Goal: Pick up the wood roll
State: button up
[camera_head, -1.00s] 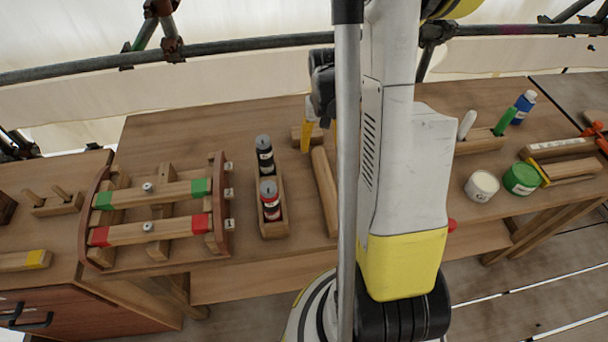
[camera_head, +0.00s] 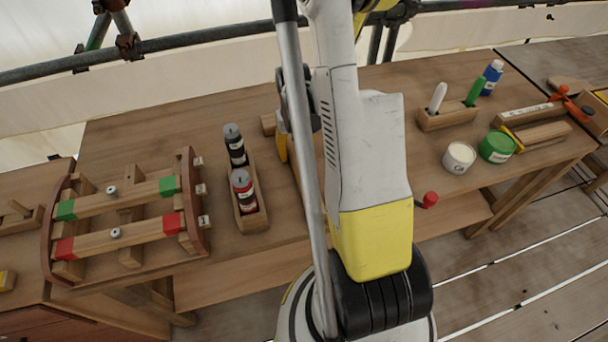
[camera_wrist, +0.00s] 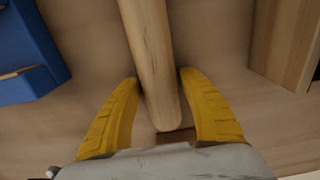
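The wood roll (camera_wrist: 152,55) is a plain light-brown cylinder on the wooden bench. In the wrist view it runs from the top edge down between the two yellow fingers of my gripper (camera_wrist: 159,80). The fingers are apart, one on each side of the roll near its lower end, very close to its sides; I cannot tell whether they touch it. In the head view my gripper (camera_head: 283,147) is low over the bench, with a yellow finger showing left of my arm. My arm hides most of the roll there.
A rack (camera_head: 190,225) with red- and green-ended bars is further left. White (camera_head: 459,157) and green (camera_head: 497,147) jars stand right. The wrist view shows a blue object (camera_wrist: 25,50) and a wooden block (camera_wrist: 285,40).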

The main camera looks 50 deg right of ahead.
jog(key=c, duration=0.9)
jog(key=shift+o, duration=0.2)
